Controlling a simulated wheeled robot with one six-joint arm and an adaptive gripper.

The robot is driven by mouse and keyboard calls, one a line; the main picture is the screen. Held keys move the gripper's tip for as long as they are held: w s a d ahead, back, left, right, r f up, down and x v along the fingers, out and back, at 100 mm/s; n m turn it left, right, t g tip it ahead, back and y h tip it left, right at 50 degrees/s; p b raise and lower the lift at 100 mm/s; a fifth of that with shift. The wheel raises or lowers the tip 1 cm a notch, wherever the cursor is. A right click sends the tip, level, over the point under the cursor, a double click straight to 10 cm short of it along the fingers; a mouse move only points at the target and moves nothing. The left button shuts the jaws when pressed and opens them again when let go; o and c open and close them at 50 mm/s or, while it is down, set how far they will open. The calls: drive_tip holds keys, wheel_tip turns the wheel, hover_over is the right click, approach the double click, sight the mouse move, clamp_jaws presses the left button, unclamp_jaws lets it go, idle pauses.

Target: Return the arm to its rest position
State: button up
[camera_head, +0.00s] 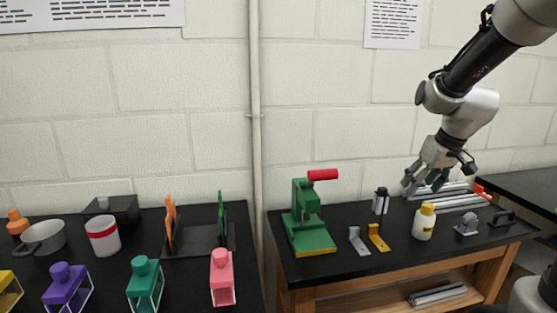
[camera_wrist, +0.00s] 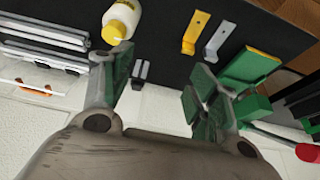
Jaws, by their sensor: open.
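My gripper (camera_head: 424,182) is at the right, above the back of the black workbench (camera_head: 345,273), pointing down and to the left. In the wrist view its two green-padded fingers (camera_wrist: 155,80) are spread apart with nothing held between them. A small grey and black part (camera_head: 380,201) stands on the bench left of the gripper; it shows beyond the fingers in the wrist view (camera_wrist: 141,73). My arm reaches in from the upper right, bent at the elbow.
The bench holds a green press (camera_head: 308,215) with a red handle, a grey bracket (camera_head: 357,240), a yellow bracket (camera_head: 377,238), a yellow-capped bottle (camera_head: 424,221) and several aluminium profiles (camera_head: 458,203). A left table (camera_head: 193,287) holds caddies and pots. The air above the bench's left is clear.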

drive_tip(key=s+r+m, duration=0.1)
drive_tip(key=s+r, duration=0.1)
drive_tip(key=s, duration=1)
drive_tip(key=s+a+r+m, duration=0.1)
drive_tip(key=s+r, duration=0.2)
drive_tip(key=s, duration=0.9)
drive_tip(key=shift+a+r+h, duration=0.2)
drive_tip(key=shift+a+h, duration=0.05)
drive_tip(key=shift+h, duration=0.15)
idle(1.0)
